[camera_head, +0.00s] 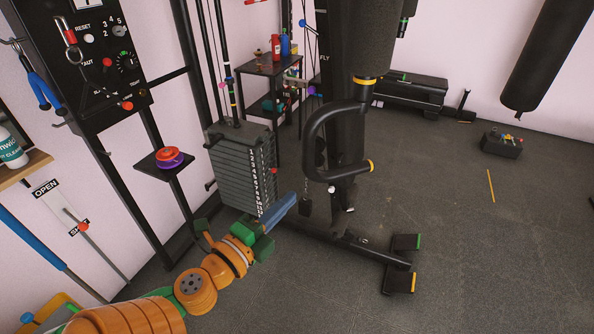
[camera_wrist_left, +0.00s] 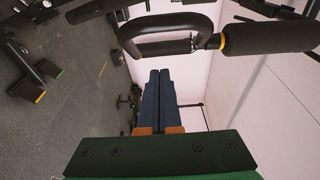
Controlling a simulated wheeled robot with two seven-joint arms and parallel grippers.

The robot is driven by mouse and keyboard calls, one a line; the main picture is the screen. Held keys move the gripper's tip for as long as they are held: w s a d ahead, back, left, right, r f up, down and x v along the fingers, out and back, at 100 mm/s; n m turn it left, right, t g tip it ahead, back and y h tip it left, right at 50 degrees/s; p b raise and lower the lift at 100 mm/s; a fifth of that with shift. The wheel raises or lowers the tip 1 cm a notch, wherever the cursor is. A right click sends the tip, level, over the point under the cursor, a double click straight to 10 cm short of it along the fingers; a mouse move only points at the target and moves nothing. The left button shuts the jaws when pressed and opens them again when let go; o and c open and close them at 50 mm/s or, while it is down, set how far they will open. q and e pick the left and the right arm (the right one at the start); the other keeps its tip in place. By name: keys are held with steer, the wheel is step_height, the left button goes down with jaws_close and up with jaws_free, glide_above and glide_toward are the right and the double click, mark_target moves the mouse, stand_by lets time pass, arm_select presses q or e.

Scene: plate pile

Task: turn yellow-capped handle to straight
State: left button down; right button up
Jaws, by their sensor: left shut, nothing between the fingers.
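The yellow-capped handle (camera_head: 311,148) is a black loop on the gym machine's upright, with a yellow-orange cap at its lower right end. A yellow ring sits above it under a thick black pad (camera_head: 370,45). In the left wrist view the handle (camera_wrist_left: 165,24) crosses the top, apart from the fingers. My left gripper (camera_head: 281,211) has blue fingers and green parts; it is shut and empty, below and left of the handle in the head view. Its fingers (camera_wrist_left: 160,78) point toward the handle in the wrist view. My right gripper is not in view.
A numbered weight stack (camera_head: 241,164) stands just behind my left gripper. A control panel (camera_head: 95,70) and a small shelf with colored discs (camera_head: 168,156) are at left. A floor beam leads to foot pads (camera_head: 400,275). The floor at right is mostly clear.

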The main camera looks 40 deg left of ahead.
arm_select(q)
steer(key=p, duration=0.3)
glide_toward(303, 169)
steer(key=w+d+r, duration=0.4)
steer(key=d, duration=0.1)
steer(key=shift+w+a+f, duration=0.25)
steer(key=shift+w+a, duration=0.5)
steer(key=shift+a, duration=0.1)
steer(key=shift+w+a+f, duration=0.25)
steer(key=shift+w+a, duration=0.5)
steer(key=shift+a, duration=0.05)
